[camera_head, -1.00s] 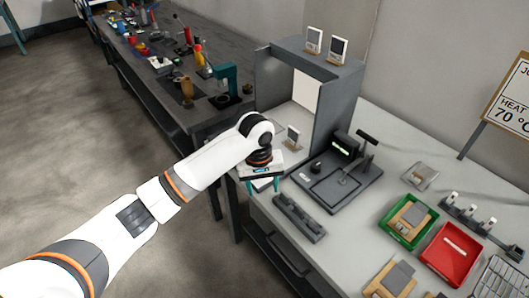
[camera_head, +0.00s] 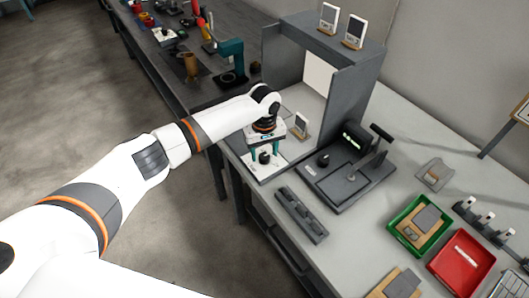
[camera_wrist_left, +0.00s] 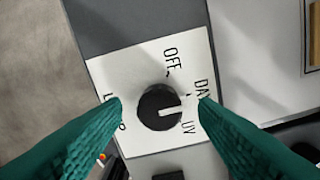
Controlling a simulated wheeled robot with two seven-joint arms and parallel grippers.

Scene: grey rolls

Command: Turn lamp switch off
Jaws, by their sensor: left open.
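The lamp switch is a round black knob (camera_wrist_left: 159,107) on a white plate (camera_wrist_left: 122,72) marked LAMP, OFF, DAY and UV. The knob's white pointer line points right, between the DAY and UV labels and nearer UV. In the head view the knob (camera_head: 264,157) stands on its plate at the front left corner of the grey booth. My left gripper (camera_wrist_left: 160,106) is open, with its teal fingers on either side of the knob. It is also in the head view (camera_head: 264,150), just above the plate. Contact cannot be told. My right gripper is out of view.
A black device with a lever (camera_head: 345,180) and a dark slotted rack (camera_head: 301,215) are to the right. Green (camera_head: 420,247) and red (camera_head: 484,268) trays lie further right.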

